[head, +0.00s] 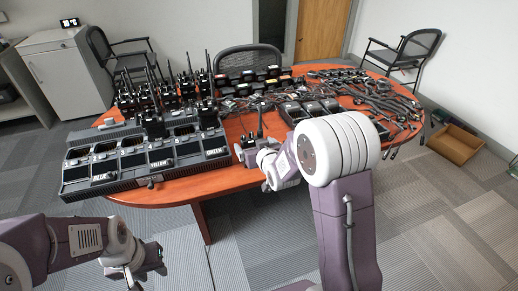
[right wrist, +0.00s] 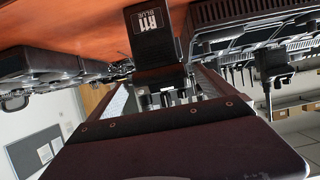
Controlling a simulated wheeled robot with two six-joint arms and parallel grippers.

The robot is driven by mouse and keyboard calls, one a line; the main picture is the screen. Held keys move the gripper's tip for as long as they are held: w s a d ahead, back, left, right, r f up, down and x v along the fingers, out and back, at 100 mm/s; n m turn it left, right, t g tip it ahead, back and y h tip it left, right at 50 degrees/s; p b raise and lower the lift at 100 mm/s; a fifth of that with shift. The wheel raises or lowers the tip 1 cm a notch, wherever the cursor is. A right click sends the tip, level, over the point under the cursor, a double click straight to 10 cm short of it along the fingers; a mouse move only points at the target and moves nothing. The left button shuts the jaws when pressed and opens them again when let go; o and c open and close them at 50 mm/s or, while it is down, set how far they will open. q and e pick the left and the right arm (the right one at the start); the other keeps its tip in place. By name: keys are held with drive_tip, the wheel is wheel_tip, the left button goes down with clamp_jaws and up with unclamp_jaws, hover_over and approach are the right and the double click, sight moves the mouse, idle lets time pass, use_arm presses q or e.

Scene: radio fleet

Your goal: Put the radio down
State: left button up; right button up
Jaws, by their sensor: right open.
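A dark radio with an upright antenna (head: 260,122) is at the table's front edge in the head view, just beyond my right gripper (head: 248,152). In the right wrist view, which is upside down, a dark radio body with a white label (right wrist: 152,38) shows against the red-brown tabletop, at the tips of my right gripper (right wrist: 165,95). The right jaws are open around or just beside it; I cannot tell which. My left gripper (head: 145,264) hangs empty in front of the table, low on the left; its jaw gap is unclear.
A multi-slot charger (head: 125,182) lies along the table's left front, with several radios (head: 155,105) behind it. More chargers (head: 305,112) and tangled cables and headsets (head: 385,100) cover the right. The tabletop (head: 237,127) has a small bare patch near the front edge.

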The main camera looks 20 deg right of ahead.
drive_tip(key=v, duration=0.8)
drive_tip(key=s+f+g, duration=0.6)
drive_tip(key=s, duration=0.4)
drive_tip(key=s+f+g, duration=0.5)
drive_tip(key=s+g, duration=0.1)
drive_tip(key=s, duration=0.5)
drive_tip(key=shift+f+m+p, duration=0.3)
drive_tip(key=shift+f+p, duration=0.05)
drive_tip(key=shift+f, duration=0.05)
drive_tip(key=shift+s+r, duration=0.1)
wheel_tip(320, 180, up, 15)
drive_tip(key=p, duration=1.5)
